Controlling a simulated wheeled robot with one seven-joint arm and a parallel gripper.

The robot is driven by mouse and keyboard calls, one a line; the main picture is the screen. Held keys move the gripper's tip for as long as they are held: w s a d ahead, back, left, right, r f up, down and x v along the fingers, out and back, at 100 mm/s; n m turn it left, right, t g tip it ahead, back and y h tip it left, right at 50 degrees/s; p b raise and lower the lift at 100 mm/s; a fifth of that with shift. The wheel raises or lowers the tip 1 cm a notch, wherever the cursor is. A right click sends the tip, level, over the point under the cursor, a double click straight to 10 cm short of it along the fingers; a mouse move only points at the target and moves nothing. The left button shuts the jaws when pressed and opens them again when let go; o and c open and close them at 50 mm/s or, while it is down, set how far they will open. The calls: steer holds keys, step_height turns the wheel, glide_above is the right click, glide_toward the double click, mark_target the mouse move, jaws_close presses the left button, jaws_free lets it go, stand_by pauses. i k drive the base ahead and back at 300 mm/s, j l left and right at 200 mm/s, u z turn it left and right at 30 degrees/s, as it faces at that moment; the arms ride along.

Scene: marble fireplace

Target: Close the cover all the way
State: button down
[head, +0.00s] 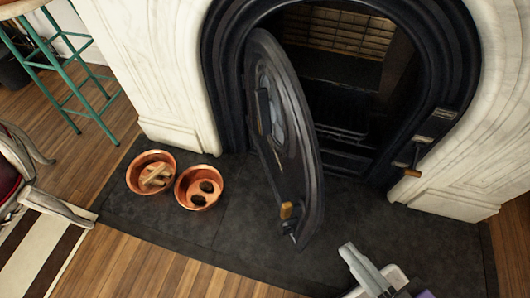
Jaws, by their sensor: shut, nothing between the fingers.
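The fireplace cover (298,150) is a dark, arched metal door with a small brass-coloured handle (287,210) near its lower free edge. It stands wide open, swung out from the left side of the black arched frame (228,75). The firebox opening (350,80) shows dark inside, with pale bricks at the back. My gripper (348,250) is at the bottom right, over the hearth. It is shut and empty, to the right of the door's lower end and apart from it.
Two copper bowls, one with wood pieces (152,172) and one with dark lumps (198,187), stand on the dark hearth slab (225,235) left of the door. A latch with a wooden knob (413,172) sits on the frame's right. White marble (150,70) flanks the opening.

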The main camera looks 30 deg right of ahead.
mark_target(294, 170)
steer(key=k+l+u, duration=0.15)
steer(key=k+l, duration=0.25)
steer(key=k+u, duration=0.15)
steer(key=k, duration=0.3)
